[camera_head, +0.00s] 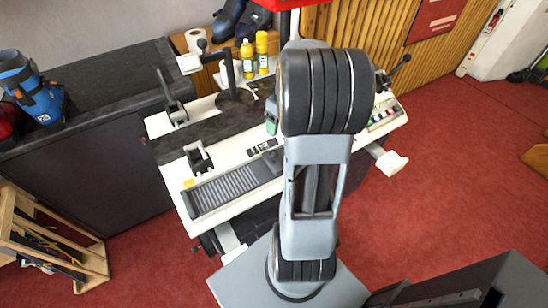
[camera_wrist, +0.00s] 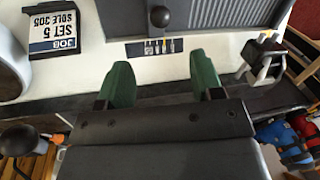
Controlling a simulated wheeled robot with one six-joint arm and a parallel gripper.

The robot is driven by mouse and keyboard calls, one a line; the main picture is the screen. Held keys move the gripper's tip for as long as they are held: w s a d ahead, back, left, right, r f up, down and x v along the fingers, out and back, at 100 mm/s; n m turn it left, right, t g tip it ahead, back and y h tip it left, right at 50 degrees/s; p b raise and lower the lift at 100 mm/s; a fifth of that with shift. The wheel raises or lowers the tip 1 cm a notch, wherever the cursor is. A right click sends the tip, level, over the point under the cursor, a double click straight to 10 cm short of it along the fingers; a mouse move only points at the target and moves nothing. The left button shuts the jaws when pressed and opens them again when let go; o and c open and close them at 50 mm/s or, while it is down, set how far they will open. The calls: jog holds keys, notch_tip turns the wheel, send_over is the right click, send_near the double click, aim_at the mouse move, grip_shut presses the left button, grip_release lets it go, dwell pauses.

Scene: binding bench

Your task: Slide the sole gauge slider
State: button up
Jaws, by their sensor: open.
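The sole gauge slider appears to be the part with a black ball knob (camera_wrist: 159,16) at the top of the wrist view, by the grey ribbed plate (camera_wrist: 215,14). In the head view the ribbed plate (camera_head: 236,190) lies along the bench front. My arm hides most of my gripper there; one green finger (camera_head: 271,127) shows.
A card (camera_wrist: 54,32) reads "JOB SET 5 SOLE 305". A black-and-white clamp (camera_wrist: 262,62) stands beside the plate; two clamps (camera_head: 199,158) (camera_head: 173,106) show in the head view. A black post (camera_head: 231,75) and yellow bottles (camera_head: 247,58) stand behind. Red floor (camera_head: 450,190) is clear at right.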

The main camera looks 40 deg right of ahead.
aim_at(275, 151)
jog(key=f, duration=0.4)
jog(key=a+f, duration=0.1)
jog(key=f, duration=0.3)
jog(key=a+f, duration=0.1)
jog(key=f, duration=0.3)
jog(key=shift+a+f, duration=0.2)
jog(key=shift+a, duration=0.05)
jog(key=shift+c, duration=0.3)
grip_shut()
